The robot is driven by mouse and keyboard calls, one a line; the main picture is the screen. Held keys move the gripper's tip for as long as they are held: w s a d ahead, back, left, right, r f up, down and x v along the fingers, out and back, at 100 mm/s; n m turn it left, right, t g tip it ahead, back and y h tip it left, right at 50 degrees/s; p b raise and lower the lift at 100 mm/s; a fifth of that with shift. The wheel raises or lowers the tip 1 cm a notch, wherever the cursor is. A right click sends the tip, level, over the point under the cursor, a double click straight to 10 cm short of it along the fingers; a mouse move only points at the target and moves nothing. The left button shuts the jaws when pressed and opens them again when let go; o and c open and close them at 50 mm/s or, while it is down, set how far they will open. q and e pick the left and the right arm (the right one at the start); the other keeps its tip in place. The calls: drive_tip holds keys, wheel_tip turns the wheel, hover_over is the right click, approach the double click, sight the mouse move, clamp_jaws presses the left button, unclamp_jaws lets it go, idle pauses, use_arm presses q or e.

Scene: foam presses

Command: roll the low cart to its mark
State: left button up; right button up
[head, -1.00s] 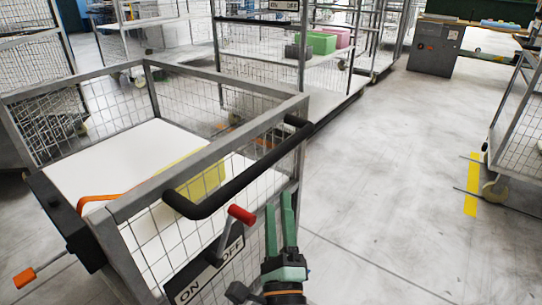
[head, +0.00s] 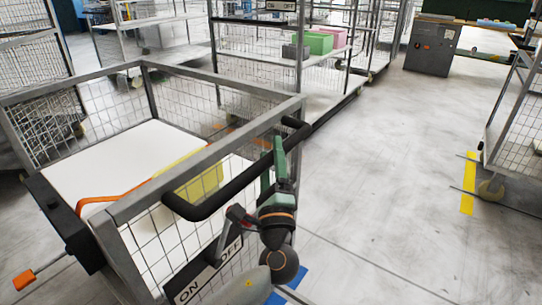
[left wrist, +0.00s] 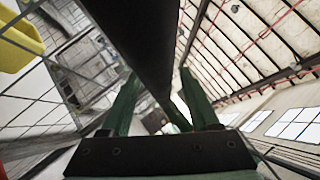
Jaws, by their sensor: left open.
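The low cart (head: 205,160) is a grey-framed mesh cart with a white floor, filling the left of the head view. Its black handle (head: 235,187) runs along the near right side. My left gripper (head: 272,163), with green fingers, is at the far part of this handle. In the left wrist view the black handle (left wrist: 140,45) passes between the two open fingers (left wrist: 160,88). I cannot tell whether they touch it. An ON/OFF plate (head: 205,272) with a red-tipped lever (head: 238,213) sits below, partly hidden by my left arm. My right gripper is out of view.
Yellow floor tape (head: 467,190) lies at the right beside another mesh cart (head: 520,140). Blue floor tape (head: 296,279) shows near my arm at the bottom. A tall cart with green and pink boxes (head: 319,43) stands behind. The floor at centre right is clear.

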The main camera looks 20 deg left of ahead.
use_arm(q)
clamp_jaws()
idle(0.4)
idle(1.0)
